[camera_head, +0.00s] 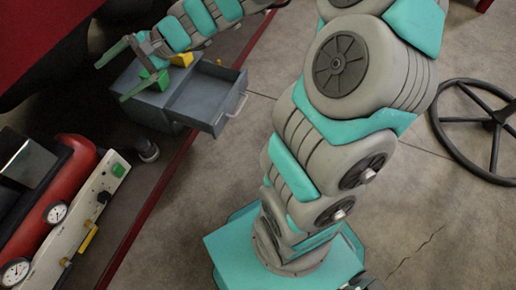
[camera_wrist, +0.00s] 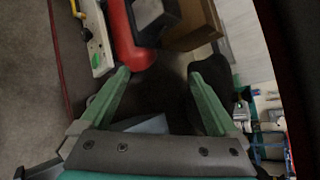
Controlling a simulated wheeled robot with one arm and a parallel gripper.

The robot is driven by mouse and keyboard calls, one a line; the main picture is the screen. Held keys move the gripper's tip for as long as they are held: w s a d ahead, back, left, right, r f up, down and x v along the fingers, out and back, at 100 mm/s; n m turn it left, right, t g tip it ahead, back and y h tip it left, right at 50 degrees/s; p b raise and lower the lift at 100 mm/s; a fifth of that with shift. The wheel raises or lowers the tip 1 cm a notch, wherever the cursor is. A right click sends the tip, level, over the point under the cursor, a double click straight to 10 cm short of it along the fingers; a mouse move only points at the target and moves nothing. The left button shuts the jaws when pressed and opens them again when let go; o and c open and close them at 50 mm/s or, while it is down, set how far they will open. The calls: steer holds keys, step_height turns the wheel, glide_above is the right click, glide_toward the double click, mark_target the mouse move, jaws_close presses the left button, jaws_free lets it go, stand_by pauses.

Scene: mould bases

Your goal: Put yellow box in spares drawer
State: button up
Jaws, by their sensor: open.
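The yellow box (camera_head: 181,60) sits on top of the blue-grey drawer cabinet (camera_head: 142,98) in the head view, partly hidden behind my arm. A drawer (camera_head: 205,103) of this cabinet is pulled out to the right, and the part of its inside that shows looks empty. I cannot read any label on it. My gripper (camera_head: 110,83) is above the left part of the cabinet, with its green fingers spread and pointing left, away from the yellow box. In the wrist view my gripper (camera_wrist: 160,78) is open with nothing between the fingers. The yellow box does not show there.
A bright green block (camera_head: 156,79) is on the cabinet close to my gripper. A red compressor tank (camera_head: 76,172) with a gauge panel (camera_head: 76,225) stands at lower left. A handwheel (camera_head: 490,125) is at right. Bare concrete floor (camera_head: 190,225) lies in front of the drawer.

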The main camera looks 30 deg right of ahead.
steer(key=s+d+f+n+g+h, duration=0.1)
steer(key=s+n+g+h, duration=0.2)
steer(key=s, duration=0.6)
steer(key=s+d+f+n+g+h, duration=0.1)
steer(key=s+d+f+n+h, duration=0.1)
steer(key=s+n, duration=0.5)
steer(key=s+d+f+n+g+h, duration=0.1)
steer(key=s+d+h, duration=0.6)
steer(key=s+d, duration=0.7)
steer(key=shift+s+d+n, duration=0.3)
steer(key=shift+d, duration=0.15)
step_height(320, 180, up, 4)
steer(key=p, duration=0.4)
steer(key=shift+r+p, duration=0.25)
steer(key=shift+p, duration=0.1)
